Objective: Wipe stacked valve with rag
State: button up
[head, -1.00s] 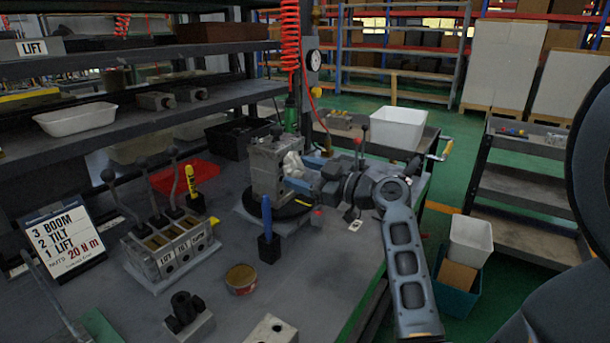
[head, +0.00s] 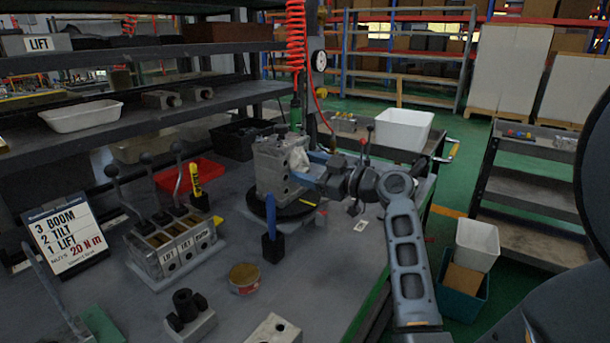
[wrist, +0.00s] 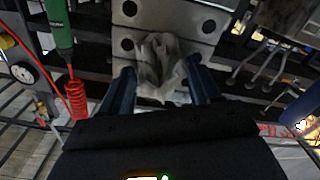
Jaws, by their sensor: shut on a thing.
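The stacked valve (head: 272,168) is a grey block stack standing upright on a black round turntable (head: 303,208) on the bench. In the wrist view the valve's face (wrist: 190,22) with dark round ports fills the top middle. My gripper (head: 306,168) is at the valve's right side, level with its upper half. It is shut on a crumpled whitish rag (wrist: 160,65), bunched between the two blue fingers. The rag (head: 298,158) lies over part of the valve face and appears to touch it. The rag hides the face behind it.
A blue marker in a black holder (head: 270,248) stands just in front of the turntable. A three-lever valve block (head: 172,250), a round tin (head: 244,278) and a sign (head: 66,236) are to the left. A red hose (head: 295,40) hangs behind the valve.

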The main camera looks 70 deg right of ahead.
jog(key=shift+s+d+b, duration=0.15)
jog(key=shift+d+b, duration=0.1)
jog(key=shift+d, duration=0.25)
jog(key=shift+s+d+b, duration=0.15)
jog(key=shift+d+b, duration=0.1)
jog(key=shift+d, duration=0.25)
jog(key=shift+w+f+b, duration=0.1)
jog(key=shift+w+b, duration=0.05)
jog(key=shift+b, duration=0.25)
jog(key=shift+w+a, duration=0.3)
jog(key=shift+a, duration=0.5)
jog(key=shift+w+a, duration=0.25)
jog(key=shift+a, duration=0.5)
jog(key=shift+w+a, duration=0.2)
jog(key=shift+a, duration=0.25)
jog(key=shift+c, duration=1.1)
jog(key=shift+b+v, duration=0.75)
jog(key=shift+v, duration=2.4)
jog(key=shift+s+d, duration=0.1)
jog(key=shift+d, duration=0.05)
